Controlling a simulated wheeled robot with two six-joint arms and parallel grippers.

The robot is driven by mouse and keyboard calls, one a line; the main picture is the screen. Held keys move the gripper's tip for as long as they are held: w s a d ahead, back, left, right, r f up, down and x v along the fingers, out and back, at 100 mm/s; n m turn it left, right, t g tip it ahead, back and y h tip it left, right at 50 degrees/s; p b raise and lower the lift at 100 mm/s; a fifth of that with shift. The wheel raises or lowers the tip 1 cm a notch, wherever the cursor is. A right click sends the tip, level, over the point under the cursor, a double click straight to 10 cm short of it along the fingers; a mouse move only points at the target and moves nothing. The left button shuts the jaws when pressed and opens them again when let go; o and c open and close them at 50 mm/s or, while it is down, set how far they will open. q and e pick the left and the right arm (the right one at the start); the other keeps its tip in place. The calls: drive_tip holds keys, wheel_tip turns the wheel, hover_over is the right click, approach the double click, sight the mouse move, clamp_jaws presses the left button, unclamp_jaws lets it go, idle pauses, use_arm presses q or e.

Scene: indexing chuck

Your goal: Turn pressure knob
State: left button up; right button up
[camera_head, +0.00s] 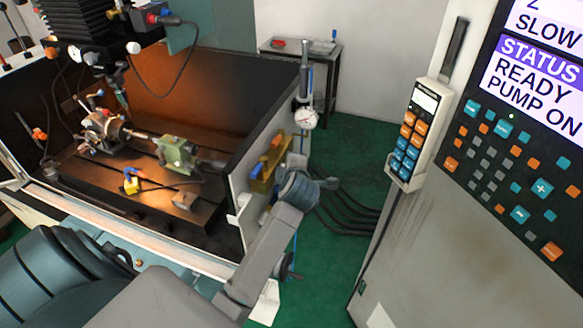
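A round white-faced dial gauge (305,118) is mounted by a vertical pipe at the right edge of the machine enclosure. I cannot single out the pressure knob; small red and blue parts sit on an olive-yellow block (268,165) on the enclosure's outer side, below and left of the gauge. One of my arms reaches up from the lower left, and its teal wrist joint (298,188) is below the gauge and beside the block. My other gripper is out of the picture.
A machine bed (135,205) with a chuck (103,130) and a green fixture (175,153) lies inside the enclosure. A control cabinet with a hanging keypad (412,133) stands right; its screen reads "READY PUMP ON". Green floor between has dark cables (350,215).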

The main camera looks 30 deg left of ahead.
idle(0.5)
use_arm(q)
drive_tip(key=o, duration=1)
drive_tip(key=b+v, duration=0.4)
drive_tip(key=v, duration=0.6)
drive_tip(key=shift+s+d+r, duration=0.25)
